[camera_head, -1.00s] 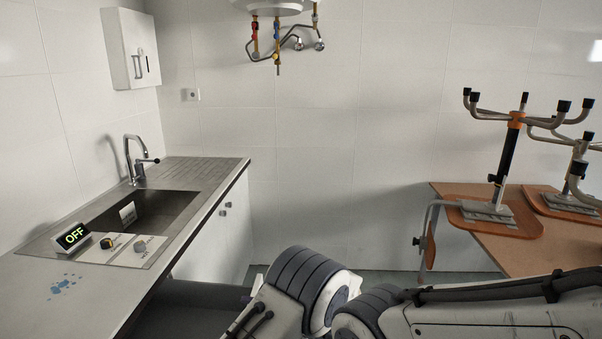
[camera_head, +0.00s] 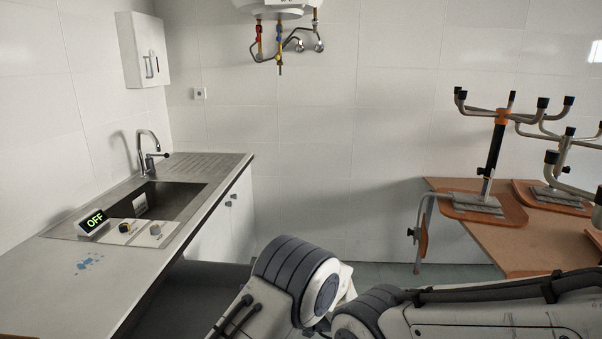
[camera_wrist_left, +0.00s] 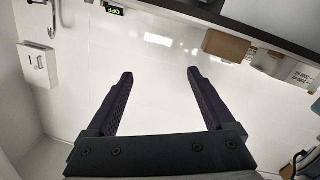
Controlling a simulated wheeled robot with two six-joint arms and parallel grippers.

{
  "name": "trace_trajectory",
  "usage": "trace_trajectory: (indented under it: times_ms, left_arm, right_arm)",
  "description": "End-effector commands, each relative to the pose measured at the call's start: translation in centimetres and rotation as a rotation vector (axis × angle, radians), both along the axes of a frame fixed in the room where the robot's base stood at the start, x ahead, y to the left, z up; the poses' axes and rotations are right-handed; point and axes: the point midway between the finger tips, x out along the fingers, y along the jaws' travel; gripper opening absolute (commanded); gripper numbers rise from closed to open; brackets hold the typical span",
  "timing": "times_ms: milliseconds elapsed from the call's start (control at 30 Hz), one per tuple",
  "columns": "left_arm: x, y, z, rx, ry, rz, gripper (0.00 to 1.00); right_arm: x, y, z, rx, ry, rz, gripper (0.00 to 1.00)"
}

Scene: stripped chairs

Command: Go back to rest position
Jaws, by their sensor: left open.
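My left gripper (camera_wrist_left: 160,90) shows in the left wrist view, with its two dark fingers spread apart and nothing between them. Beyond the fingers is bare white wall, and the picture there looks upside down. In the head view, white arm links of mine with dark ribbed joints fill the lower middle and lower right. Neither gripper shows in the head view.
A counter with a sink (camera_head: 160,200), a tap (camera_head: 150,150) and a sign reading OFF (camera_head: 92,222) runs along the left. At right, upturned chairs (camera_head: 490,203) lie on a wooden table (camera_head: 525,255). Floor shows between them.

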Motion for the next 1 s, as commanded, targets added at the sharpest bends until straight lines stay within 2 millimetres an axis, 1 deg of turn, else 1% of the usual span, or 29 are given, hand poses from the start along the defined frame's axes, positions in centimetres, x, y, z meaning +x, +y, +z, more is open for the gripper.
trace_trajectory:
  times_ms: [167,367,500,567,600,633,700,767,800,867,900,967,1000]
  left_arm:
    - [3.1,1.2,0.9,-0.066,-0.024,-0.122,0.88]
    - [7.7,2.5,2.2,-0.165,-0.034,-0.335,0.88]
    - [10.9,2.8,3.5,-0.255,-0.008,-0.545,0.88]
    - [12.0,2.7,4.1,-0.299,0.025,-0.661,0.88]
    - [12.4,2.6,4.5,-0.331,0.059,-0.748,0.88]
    - [12.6,2.4,4.7,-0.355,0.092,-0.815,0.88]
    - [11.9,1.8,4.8,-0.411,0.190,-0.967,0.88]
    - [10.3,1.3,4.6,-0.453,0.295,-1.086,0.88]
    - [8.8,1.2,4.3,-0.479,0.375,-1.157,0.88]
    - [5.9,1.2,3.6,-0.514,0.504,-1.244,0.88]
    - [3.8,1.3,3.1,-0.532,0.588,-1.291,0.88]
    - [0.7,1.7,2.4,-0.558,0.711,-1.342,0.88]
    - [-1.4,2.1,1.9,-0.573,0.790,-1.365,0.88]
  right_arm:
    - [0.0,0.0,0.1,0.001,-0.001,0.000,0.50]
    - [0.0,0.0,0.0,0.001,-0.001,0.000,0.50]
    - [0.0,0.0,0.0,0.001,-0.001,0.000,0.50]
    - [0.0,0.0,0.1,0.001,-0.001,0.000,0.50]
    - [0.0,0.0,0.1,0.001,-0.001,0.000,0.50]
    - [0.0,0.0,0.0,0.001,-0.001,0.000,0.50]
    - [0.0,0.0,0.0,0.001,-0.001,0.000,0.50]
    - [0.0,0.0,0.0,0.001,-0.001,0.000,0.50]
    - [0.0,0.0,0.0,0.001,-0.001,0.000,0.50]
    - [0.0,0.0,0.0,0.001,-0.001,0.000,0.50]
    - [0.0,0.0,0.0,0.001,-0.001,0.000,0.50]
    - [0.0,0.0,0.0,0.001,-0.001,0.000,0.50]
    - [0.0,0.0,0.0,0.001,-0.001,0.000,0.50]
